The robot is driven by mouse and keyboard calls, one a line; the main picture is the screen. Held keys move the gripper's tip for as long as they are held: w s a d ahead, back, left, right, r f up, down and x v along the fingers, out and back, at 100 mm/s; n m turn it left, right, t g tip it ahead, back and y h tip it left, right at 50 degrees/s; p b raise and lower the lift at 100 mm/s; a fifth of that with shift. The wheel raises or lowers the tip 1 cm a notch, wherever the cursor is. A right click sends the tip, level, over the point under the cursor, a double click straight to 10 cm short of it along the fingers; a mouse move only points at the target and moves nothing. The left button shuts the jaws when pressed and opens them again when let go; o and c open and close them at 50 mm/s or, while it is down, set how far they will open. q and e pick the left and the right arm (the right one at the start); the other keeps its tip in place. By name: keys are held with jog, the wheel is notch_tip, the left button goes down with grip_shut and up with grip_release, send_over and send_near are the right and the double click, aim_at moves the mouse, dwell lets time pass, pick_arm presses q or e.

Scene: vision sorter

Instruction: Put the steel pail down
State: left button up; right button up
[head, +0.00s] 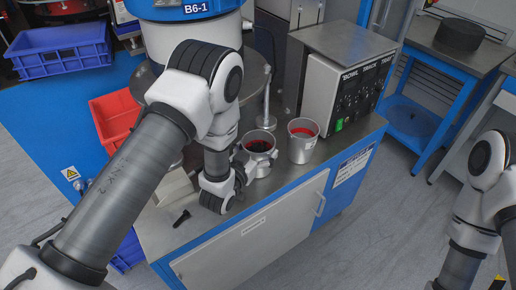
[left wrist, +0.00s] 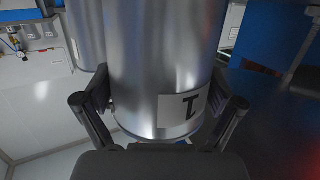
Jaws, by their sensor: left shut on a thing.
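A steel pail (head: 262,157) with red contents is at the front of the steel-topped cabinet. My left gripper (head: 248,169) is shut on it from the left. In the left wrist view the pail (left wrist: 155,75) stands upright between the two fingers (left wrist: 160,112), with a white label bearing a dark mark low on its side. I cannot tell whether its base touches the cabinet top. A second steel pail (head: 302,149), also red inside, is just to its right; part of it shows behind the held pail in the left wrist view (left wrist: 86,30). My right gripper is out of view.
A control box (head: 345,90) with knobs and a green switch stands behind the pails. A small black object (head: 181,218) lies on the cabinet top (head: 160,238) at the front left. A red bin (head: 115,118) and a blue crate (head: 62,50) are farther left.

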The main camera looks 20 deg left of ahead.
pick_arm(q)
jog(key=shift+f, duration=0.1)
jog(key=o, duration=1.5)
jog(key=shift+c, duration=0.2)
jog(key=shift+s, duration=0.1)
jog(key=v, duration=1.2)
jog(key=shift+b, duration=0.4)
